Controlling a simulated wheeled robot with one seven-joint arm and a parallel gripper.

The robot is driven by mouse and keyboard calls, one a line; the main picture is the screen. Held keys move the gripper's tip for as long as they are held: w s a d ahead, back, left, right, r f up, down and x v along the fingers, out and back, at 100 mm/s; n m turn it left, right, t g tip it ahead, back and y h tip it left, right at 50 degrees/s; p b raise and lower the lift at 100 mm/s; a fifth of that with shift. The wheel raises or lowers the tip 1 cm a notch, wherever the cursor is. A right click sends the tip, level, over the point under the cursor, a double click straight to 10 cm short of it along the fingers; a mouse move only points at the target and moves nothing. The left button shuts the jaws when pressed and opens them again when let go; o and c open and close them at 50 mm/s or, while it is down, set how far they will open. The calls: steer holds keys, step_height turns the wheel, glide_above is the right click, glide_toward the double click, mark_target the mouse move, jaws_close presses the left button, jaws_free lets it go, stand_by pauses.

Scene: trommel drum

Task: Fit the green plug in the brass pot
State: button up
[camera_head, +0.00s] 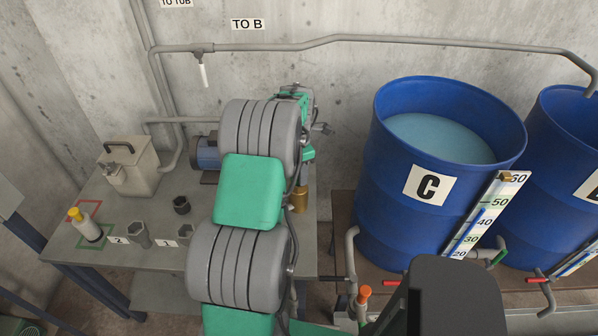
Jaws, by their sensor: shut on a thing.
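A brass cylinder that looks like the brass pot (300,199) stands upright at the right of the grey table, just right of my arm. My arm partly covers it, and its opening is not clear. My arm runs up the middle of the picture, with large grey ribbed joints and green links. Its far end is above the table in front of the wall. My gripper's fingers cannot be made out behind the arm. I cannot pick out the green plug; the small green parts near the arm's far end look like my arm.
On the grey table (150,255) are a beige can (127,168), a yellow-capped bottle (86,226), a dark cup (181,205) and two grey hexagonal pieces (140,235) (190,232). A blue motor (207,152) stands behind. Blue barrel C (400,225) and valves (364,294) are at right.

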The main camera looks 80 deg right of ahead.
steer(key=shift+f, duration=0.25)
steer(key=o, duration=1.5)
steer(key=shift+c, duration=0.2)
steer(key=shift+r, duration=0.1)
steer(key=shift+r+p, duration=2.5)
steer(key=shift+r, duration=1.95)
